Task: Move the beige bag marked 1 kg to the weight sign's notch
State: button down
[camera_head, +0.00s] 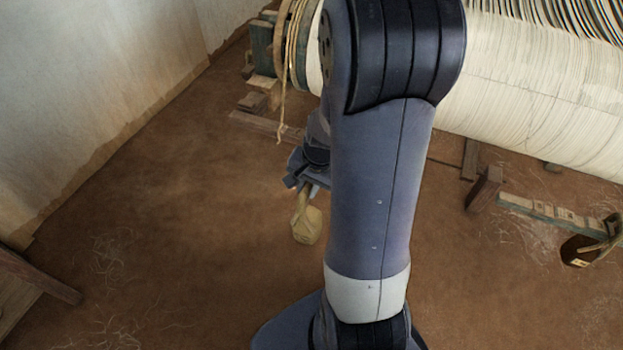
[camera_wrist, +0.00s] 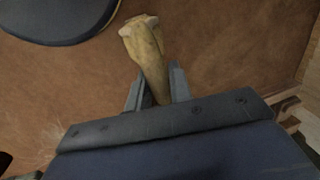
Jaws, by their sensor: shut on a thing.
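A beige bag (camera_head: 307,226) hangs below my gripper (camera_head: 307,190), clear of the arm's upper links and over the brown floor. My gripper is shut on the bag's narrow neck. In the wrist view the bag (camera_wrist: 143,35) sticks out beyond the two fingers of my gripper (camera_wrist: 155,90). No 1 kg mark is readable on it. A wooden bar with notches (camera_head: 545,210) lies at the right, with paler patches along it that are too small to read. I cannot tell which notch has the weight sign.
A dark bag (camera_head: 577,251) with a pale label hangs by cord at the bar's right end. The loom's large warp roll (camera_head: 540,90) spans the upper right, and a rope (camera_head: 283,100) hangs at its left end. Open floor (camera_head: 180,220) lies at left.

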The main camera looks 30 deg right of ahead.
jog(key=s+a, duration=0.3)
jog(key=a, duration=0.2)
jog(key=shift+s+r+p, duration=0.4)
dwell(0.4)
dwell(0.4)
